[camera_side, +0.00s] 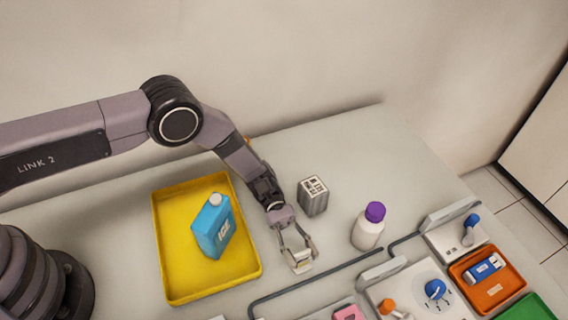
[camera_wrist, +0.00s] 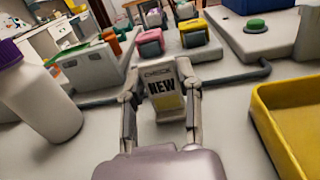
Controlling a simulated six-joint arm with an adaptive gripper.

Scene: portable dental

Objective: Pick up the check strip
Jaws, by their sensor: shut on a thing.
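The check strip (camera_wrist: 161,92) is a small pale piece marked "CHECK" and "NEW", with a yellowish lower part. In the wrist view it stands upright between my fingers, facing the camera. My gripper (camera_wrist: 161,100) is shut on it, one finger at each side. In the side view my gripper (camera_side: 299,257) points down over the table right of the yellow tray. The strip (camera_side: 302,267) shows there only as a small pale patch at the fingertips. I cannot tell whether its lower edge touches the table.
A yellow tray (camera_side: 168,285) holds a blue "ICE" bottle (camera_side: 213,228). A grey slotted block (camera_side: 313,196) and a white purple-capped bottle (camera_side: 368,227) stand behind and right. A dark tube (camera_side: 318,280) runs in front. Devices and an orange tray (camera_side: 512,287) fill the right.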

